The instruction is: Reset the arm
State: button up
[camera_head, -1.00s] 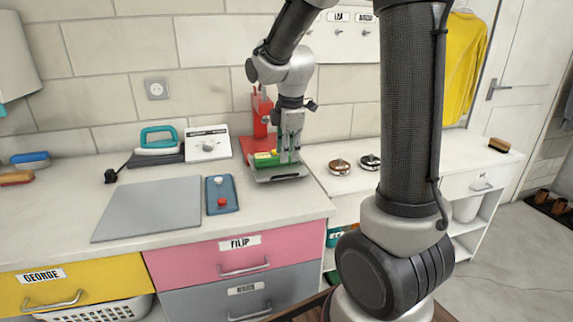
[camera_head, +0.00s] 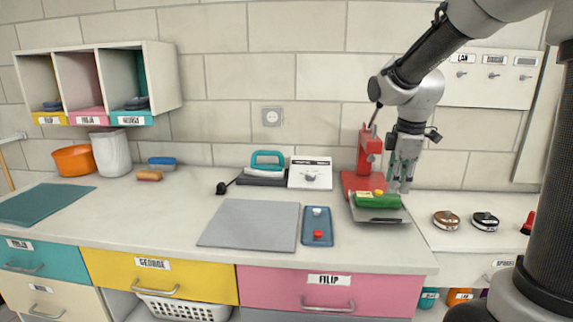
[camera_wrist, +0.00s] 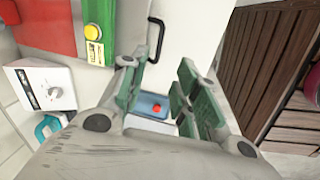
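My gripper (camera_head: 402,178) hangs from my arm at the back right of the counter, fingers pointing down, just above and beside a green block (camera_head: 378,200). In the wrist view my gripper (camera_wrist: 160,92) has its green-padded fingers apart, with nothing held between them. The block lies on a grey plate (camera_head: 382,215) in front of a red stand (camera_head: 367,150). In the wrist view the block (camera_wrist: 97,42), with a yellow button, is off to the left of the fingers. I cannot tell whether the fingertips touch anything.
On the counter are a grey board (camera_head: 250,223), a blue tray (camera_head: 317,226) with a red knob, a white box (camera_head: 310,173) with a dial and a teal-handled iron (camera_head: 266,165). Two round items (camera_head: 446,220) stand right. Cubbies (camera_head: 160,75) hang at left.

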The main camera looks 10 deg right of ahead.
jog(key=s+r+m+t, duration=0.1)
jog(key=s+r+m, duration=0.1)
jog(key=s+m, duration=0.5)
jog(key=s+d+r+m+t, duration=0.1)
jog(key=s+m, duration=0.6)
jog(key=s, duration=0.8)
jog(key=shift+s+r, duration=0.2)
jog(key=shift+r, duration=0.35)
